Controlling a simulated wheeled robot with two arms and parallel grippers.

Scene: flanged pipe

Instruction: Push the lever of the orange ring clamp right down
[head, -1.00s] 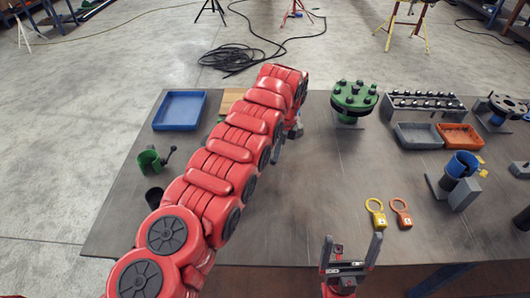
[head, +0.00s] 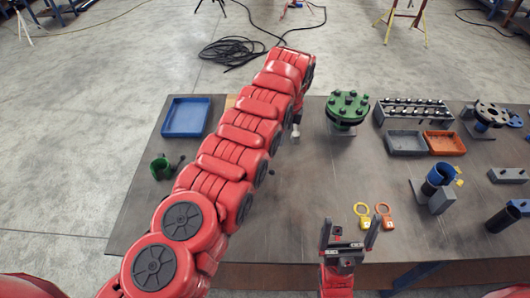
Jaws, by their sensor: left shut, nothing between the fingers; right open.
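I cannot make out the orange ring clamp or its lever; my red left arm covers the middle-left of the table and may hide it. My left gripper (head: 295,131) is at the far end of that arm, pointing down at the table. Only a small grey part of it shows; it is shut with nothing held. What lies under or behind it is hidden. My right gripper (head: 349,234) is at the table's front edge, fingers up and apart, empty.
A green clamp (head: 160,168) and a blue tray (head: 186,117) are at the left. A green flange (head: 347,108) stands at the back. A bolt rack (head: 412,110), an orange tray (head: 445,143) and a blue clamp (head: 439,176) are at the right. Yellow (head: 362,214) and orange (head: 383,214) ring tags lie near the front.

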